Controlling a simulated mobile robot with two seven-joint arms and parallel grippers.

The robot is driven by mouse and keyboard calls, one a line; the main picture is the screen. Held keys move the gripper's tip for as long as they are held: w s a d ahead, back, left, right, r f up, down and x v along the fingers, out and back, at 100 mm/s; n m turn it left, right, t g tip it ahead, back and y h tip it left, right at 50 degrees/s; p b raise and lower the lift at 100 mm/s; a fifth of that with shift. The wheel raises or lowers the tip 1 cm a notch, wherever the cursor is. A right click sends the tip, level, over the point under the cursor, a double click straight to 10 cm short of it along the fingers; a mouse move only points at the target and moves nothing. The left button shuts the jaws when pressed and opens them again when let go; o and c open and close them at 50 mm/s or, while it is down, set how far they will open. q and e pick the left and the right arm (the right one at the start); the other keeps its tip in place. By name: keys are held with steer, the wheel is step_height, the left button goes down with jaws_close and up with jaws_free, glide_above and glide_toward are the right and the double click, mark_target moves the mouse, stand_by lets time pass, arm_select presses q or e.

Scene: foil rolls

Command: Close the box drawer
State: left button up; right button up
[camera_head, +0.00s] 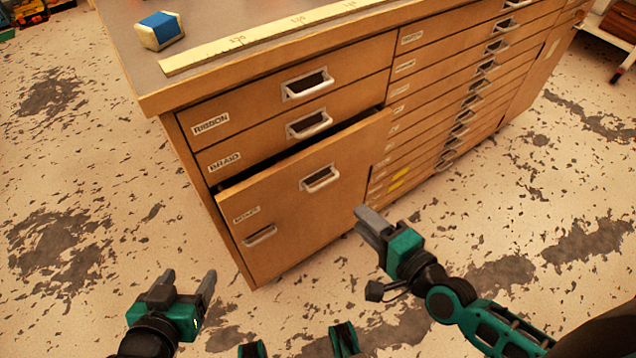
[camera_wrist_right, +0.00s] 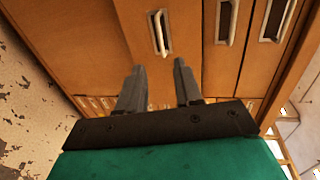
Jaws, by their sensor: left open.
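The large lower-left drawer (camera_head: 285,205) of a wooden cabinet stands partly out, with a dark gap along its top edge. Its front has a metal handle (camera_head: 320,178), a second handle lower down, and a small label too blurred to read surely. My right gripper (camera_head: 365,222) is beside the lower right of this drawer front, its two fingers apart and empty in the right wrist view (camera_wrist_right: 160,78). I cannot tell whether it touches the cabinet. My left gripper (camera_head: 188,279) is open and empty, low in the head view, left of the drawer and apart from it.
The RIBBON drawer (camera_head: 245,110) and BRAID drawer (camera_head: 260,140) above look shut. Several shallow drawers (camera_head: 440,100) fill the right side. A long ruler (camera_head: 260,38) and a blue-and-white block (camera_head: 160,28) lie on top. The speckled floor (camera_head: 90,190) is clear left of the cabinet.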

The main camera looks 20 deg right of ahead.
steer(key=b+x, duration=0.2)
steer(key=x, duration=1)
steer(key=shift+w, duration=0.35)
steer(key=shift+f, duration=0.1)
steer(key=shift+c, duration=0.9)
jaws_close()
